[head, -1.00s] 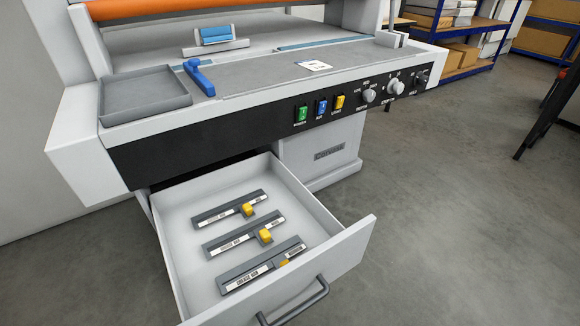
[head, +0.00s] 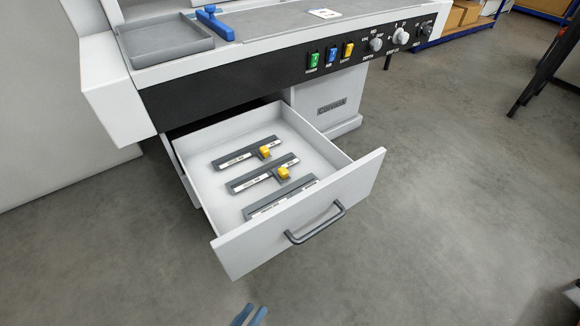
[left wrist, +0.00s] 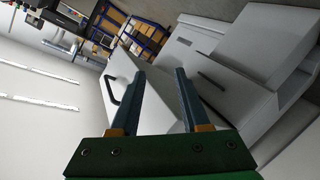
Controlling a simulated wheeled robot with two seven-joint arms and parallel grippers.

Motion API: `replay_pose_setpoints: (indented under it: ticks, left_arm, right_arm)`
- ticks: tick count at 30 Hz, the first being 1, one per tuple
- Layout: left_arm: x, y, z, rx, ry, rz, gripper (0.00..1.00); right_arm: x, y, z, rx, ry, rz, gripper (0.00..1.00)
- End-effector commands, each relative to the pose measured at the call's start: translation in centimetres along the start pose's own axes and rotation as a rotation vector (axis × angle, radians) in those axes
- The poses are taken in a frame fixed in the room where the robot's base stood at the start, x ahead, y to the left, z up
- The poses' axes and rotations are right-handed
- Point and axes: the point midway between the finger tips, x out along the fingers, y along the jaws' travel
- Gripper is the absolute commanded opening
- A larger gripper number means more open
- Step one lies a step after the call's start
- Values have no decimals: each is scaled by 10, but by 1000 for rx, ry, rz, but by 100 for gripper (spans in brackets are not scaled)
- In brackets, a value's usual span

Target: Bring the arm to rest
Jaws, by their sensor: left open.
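My left gripper (head: 249,316) shows at the bottom edge of the head view, only its blue-grey fingertips in sight. It is in front of and below the open drawer (head: 325,228), apart from its dark bar handle (head: 316,223). In the left wrist view, the two fingers of the left gripper (left wrist: 160,72) stand apart with nothing between them. The drawer's handle (left wrist: 109,88) shows beyond them, to the left. My right gripper is not recognisable in either view.
The drawer holds dark labelled rails (head: 247,153), two with visible yellow sliders (head: 265,152). Above it are a panel with coloured switches (head: 331,55), a grey tray (head: 165,42) and a blue-handled tool (head: 214,22). Bare floor (head: 450,220) lies to the right.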

Motion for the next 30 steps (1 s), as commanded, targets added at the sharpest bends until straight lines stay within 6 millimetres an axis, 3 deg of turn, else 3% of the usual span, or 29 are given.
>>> replay_pose_setpoints:
  ticks: [4, 8, 13, 15, 18, 19, 21, 30]
  left_arm:
    - [-1, -54, 33, 130, -146, -190, 46]
    - [-18, -104, 69, 239, -335, -371, 46]
    - [-67, -155, 128, 335, -688, -580, 46]
    - [-95, -164, 155, 348, -862, -635, 46]
    - [-137, -160, 188, 341, -1116, -665, 46]
    - [-142, -142, 162, 348, -1101, -664, 46]
    - [-148, -122, 137, 350, -1096, -663, 46]
    - [-174, -48, 48, 350, -1092, -664, 46]
  right_arm:
    - [0, 0, 0, 0, 0, 0, 50]
    - [0, 0, 0, 0, 0, 0, 50]
    - [0, 0, 0, 0, 0, 0, 50]
    - [0, 0, 0, 0, -1, 0, 50]
    - [-2, 0, 0, 0, -1, 0, 50]
    - [-33, 1, -2, 1, -1, 0, 50]
    - [-65, 1, -5, 1, -2, 0, 50]
    - [-184, 3, -16, 1, -2, 0, 50]
